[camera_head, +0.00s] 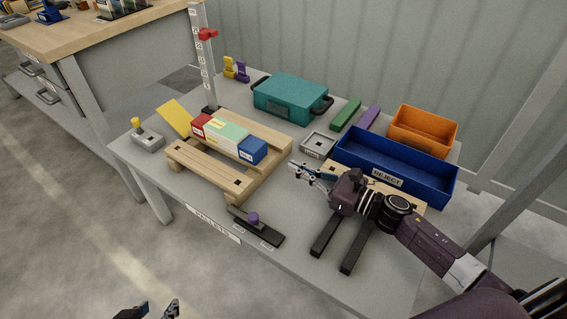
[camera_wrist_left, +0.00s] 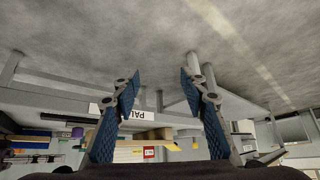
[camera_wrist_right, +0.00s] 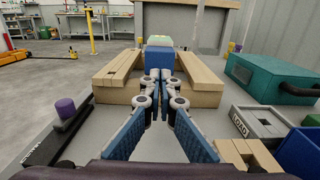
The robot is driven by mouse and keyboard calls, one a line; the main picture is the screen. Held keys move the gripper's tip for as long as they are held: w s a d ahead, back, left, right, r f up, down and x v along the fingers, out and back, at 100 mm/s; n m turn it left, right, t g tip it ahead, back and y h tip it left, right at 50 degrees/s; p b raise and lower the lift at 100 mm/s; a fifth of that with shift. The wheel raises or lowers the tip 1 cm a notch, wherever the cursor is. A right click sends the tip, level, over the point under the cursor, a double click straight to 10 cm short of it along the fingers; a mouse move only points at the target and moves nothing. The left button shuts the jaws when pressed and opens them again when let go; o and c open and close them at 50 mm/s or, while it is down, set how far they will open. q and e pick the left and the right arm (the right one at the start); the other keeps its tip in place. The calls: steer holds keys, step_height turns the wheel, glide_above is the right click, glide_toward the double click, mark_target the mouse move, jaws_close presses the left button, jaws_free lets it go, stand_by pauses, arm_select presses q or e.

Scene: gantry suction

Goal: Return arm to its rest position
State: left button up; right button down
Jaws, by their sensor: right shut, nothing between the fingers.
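My right arm reaches in from the lower right in the head view. Its gripper (camera_head: 300,171) is shut and empty, above the table (camera_head: 205,205) between the wooden pallet (camera_head: 205,172) and the blue reject bin (camera_head: 395,168). In the right wrist view the fingertips (camera_wrist_right: 160,76) meet in front of the pallet (camera_wrist_right: 195,88) and its blue block (camera_wrist_right: 160,57). My left gripper (camera_head: 147,312) shows only at the bottom edge of the head view, in front of the table. In the left wrist view its fingers (camera_wrist_left: 160,85) stand wide apart with nothing between them.
A row of red, green-white and blue blocks (camera_head: 228,138) lies on the pallet. A teal case (camera_head: 290,97), an orange bin (camera_head: 423,130) and a square grey tray (camera_head: 319,144) stand behind. A black slider with a purple knob (camera_head: 253,218) lies at the front edge. A post (camera_head: 201,60) rises at the back left.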

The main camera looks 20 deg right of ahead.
arm_select(q)
steer(key=shift+s+a+f+g, duration=0.15)
steer(key=shift+s+f+g, duration=0.1)
steer(key=shift+s, duration=0.2)
steer(key=shift+s+a+f+g, duration=0.15)
steer(key=shift+s+g, duration=0.1)
steer(key=shift+s, duration=0.2)
arm_select(e)
steer(key=v, duration=0.5)
steer(key=shift+r, duration=0.1)
